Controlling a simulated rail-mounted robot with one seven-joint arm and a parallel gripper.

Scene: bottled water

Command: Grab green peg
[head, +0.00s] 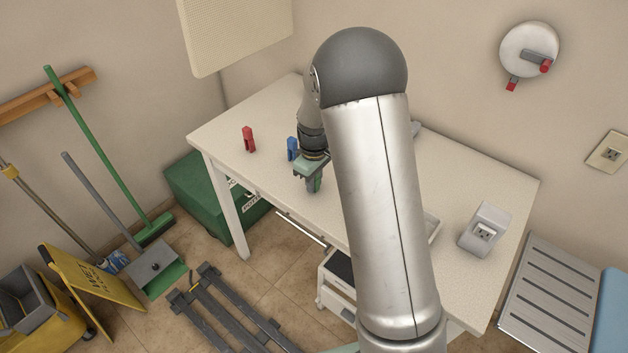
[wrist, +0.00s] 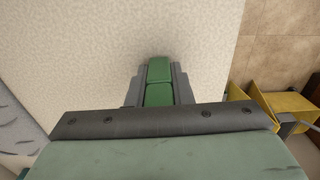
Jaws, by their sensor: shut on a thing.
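The green peg (wrist: 159,72) is between the two fingers of my gripper (wrist: 158,88) in the wrist view. My gripper is shut on it. In the head view my gripper (head: 313,186) points down over the front part of the white table, and a bit of the green peg (head: 318,184) shows at the fingers. I cannot tell whether the peg touches the table top. My own arm hides much of the table to the right.
A blue peg (head: 292,149) stands just behind and left of my gripper, partly hidden. A red peg (head: 249,139) stands farther left on the white table (head: 222,128). A grey socket box (head: 485,229) sits at the table's right end. The table is clear around the red peg.

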